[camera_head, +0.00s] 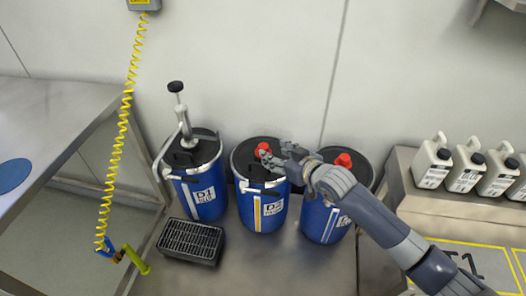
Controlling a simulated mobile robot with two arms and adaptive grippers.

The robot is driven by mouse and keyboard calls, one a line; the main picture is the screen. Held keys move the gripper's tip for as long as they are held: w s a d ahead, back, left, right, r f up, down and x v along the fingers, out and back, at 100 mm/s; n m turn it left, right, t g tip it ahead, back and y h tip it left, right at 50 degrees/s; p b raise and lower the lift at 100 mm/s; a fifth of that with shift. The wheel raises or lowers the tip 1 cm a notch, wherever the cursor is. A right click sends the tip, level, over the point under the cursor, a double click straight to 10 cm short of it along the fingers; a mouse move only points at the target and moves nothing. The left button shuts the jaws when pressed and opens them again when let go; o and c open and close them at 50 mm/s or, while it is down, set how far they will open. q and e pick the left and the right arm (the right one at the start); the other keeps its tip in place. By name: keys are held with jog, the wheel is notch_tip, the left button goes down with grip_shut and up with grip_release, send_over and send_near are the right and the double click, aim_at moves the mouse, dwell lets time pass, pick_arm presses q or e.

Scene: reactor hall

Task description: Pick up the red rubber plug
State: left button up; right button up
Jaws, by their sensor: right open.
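One red rubber plug (262,149) sits on the black lid of the middle blue drum (262,210), marked D2. Another red plug (343,160) is on the lid of the right blue drum (318,222). My right gripper (273,157) comes in from the right over the middle drum's lid. It is open, with its fingers just right of the middle drum's plug. I cannot tell whether they touch it. My right arm hides part of the right drum. My left gripper is not in view.
A left blue drum (203,193) marked D1 carries an upright hand pump (182,112). A black grate tray (190,241) lies in front of it. A yellow coiled hose (122,125) hangs at left. White canisters (465,170) stand on a ledge at right. The front bench area is clear.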

aim_at(264, 146)
jog(key=shift+w+a, duration=0.45)
jog(key=shift+w, duration=0.1)
jog(key=x, duration=0.3)
jog(key=shift+w, duration=0.1)
jog(key=shift+w+a+f, duration=0.1)
jog(key=shift+w+a, duration=0.05)
jog(key=shift+w, duration=0.05)
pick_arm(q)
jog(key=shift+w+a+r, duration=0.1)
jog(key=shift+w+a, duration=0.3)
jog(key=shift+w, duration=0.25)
pick_arm(e)
jog(key=c, duration=1.1)
